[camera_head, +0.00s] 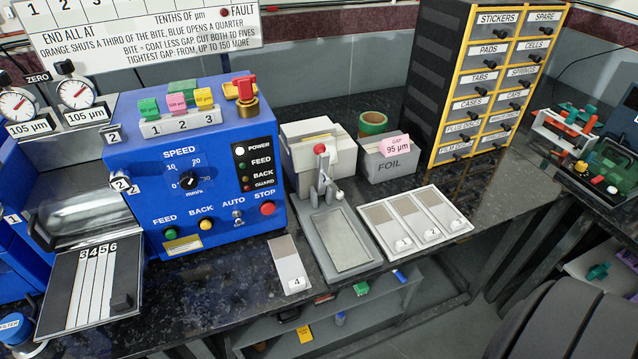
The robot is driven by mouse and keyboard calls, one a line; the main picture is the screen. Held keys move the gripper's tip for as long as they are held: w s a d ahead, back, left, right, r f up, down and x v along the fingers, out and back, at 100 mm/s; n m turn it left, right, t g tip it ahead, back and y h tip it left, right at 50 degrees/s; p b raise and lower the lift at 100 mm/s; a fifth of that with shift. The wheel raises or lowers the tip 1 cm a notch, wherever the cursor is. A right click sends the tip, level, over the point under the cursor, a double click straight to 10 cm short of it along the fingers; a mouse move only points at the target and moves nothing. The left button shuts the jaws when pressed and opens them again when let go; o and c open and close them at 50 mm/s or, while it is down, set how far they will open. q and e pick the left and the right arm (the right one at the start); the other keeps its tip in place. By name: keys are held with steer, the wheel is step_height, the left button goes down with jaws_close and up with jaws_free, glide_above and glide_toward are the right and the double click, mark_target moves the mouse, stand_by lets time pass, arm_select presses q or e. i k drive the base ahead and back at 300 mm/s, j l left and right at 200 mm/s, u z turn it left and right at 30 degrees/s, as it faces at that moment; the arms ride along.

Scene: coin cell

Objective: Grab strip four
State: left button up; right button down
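Strip four (289,262) is a narrow flat piece with a brownish-grey far end and a pale near part. A white tag with a 4 lies on its near end. It lies flat on the dark speckled bench top, close to the front edge, between the blue machine and the grey press base. Nothing covers it. Neither of my grippers shows in the head view.
The blue machine (215,205) stands left of the strip, and the lever press (325,188) stands to its right. A white tray (460,230) holds three tagged strips farther right. The numbered dark plate (62,275) is at left. A drawer cabinet (480,75) stands behind.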

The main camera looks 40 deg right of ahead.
mark_target(292, 272)
steer(key=z, duration=0.9)
